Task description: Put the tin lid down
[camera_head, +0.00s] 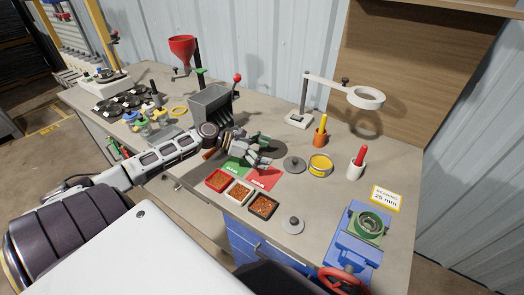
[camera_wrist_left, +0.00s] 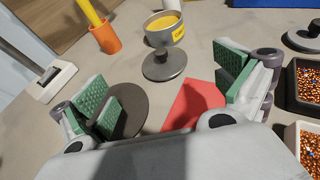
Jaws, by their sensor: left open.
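A grey round tin lid (camera_head: 294,164) with a dark knob lies flat on the bench beside the yellow-labelled tin (camera_head: 320,165). In the left wrist view the lid (camera_wrist_left: 164,66) lies just in front of the tin (camera_wrist_left: 164,31), which is uncovered with yellow contents. My left gripper (camera_head: 262,153) is open and empty, to the left of the lid in the head view. In the left wrist view its green-padded fingers (camera_wrist_left: 168,90) are spread wide, with the lid beyond them. A second, smaller grey lid-like disc with a knob (camera_head: 292,225) lies nearer the front. My right gripper is out of view.
A red card (camera_head: 264,178) and a green card lie under the left gripper. Three small trays of granules (camera_head: 238,192) stand in front. A dark flat disc (camera_wrist_left: 132,108) lies beneath the left finger. A ring-topped stand (camera_head: 302,105), orange and white holders and a blue vise (camera_head: 350,245) surround the area.

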